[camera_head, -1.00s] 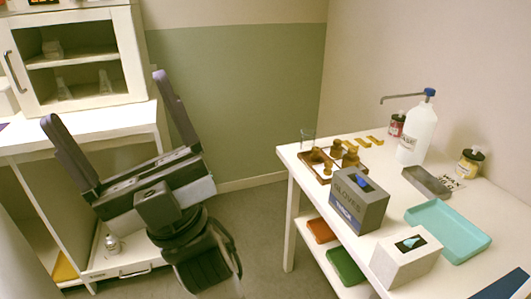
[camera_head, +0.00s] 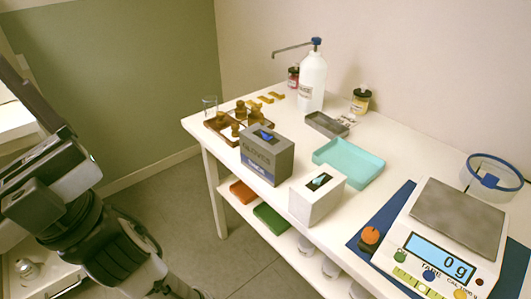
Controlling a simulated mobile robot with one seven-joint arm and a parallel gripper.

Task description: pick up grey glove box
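The grey glove box (camera_head: 266,157) stands upright near the table's front edge. It has GLOVES lettering, a blue label low on its front and blue glove material in its top opening. My gripper (camera_head: 30,95) is at the left edge of the head view, well left of the box and apart from it. One dark finger shows at the far end of the gripper body; the other is cut off by the frame. The gripper is open, and no object shows in it.
A white glove box (camera_head: 317,195) stands close to the right. A brown tray (camera_head: 222,137) with bottles is behind left, a teal tray (camera_head: 349,163) behind right. A scale (camera_head: 440,250) is at front right. A pump bottle (camera_head: 311,82) stands at the back.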

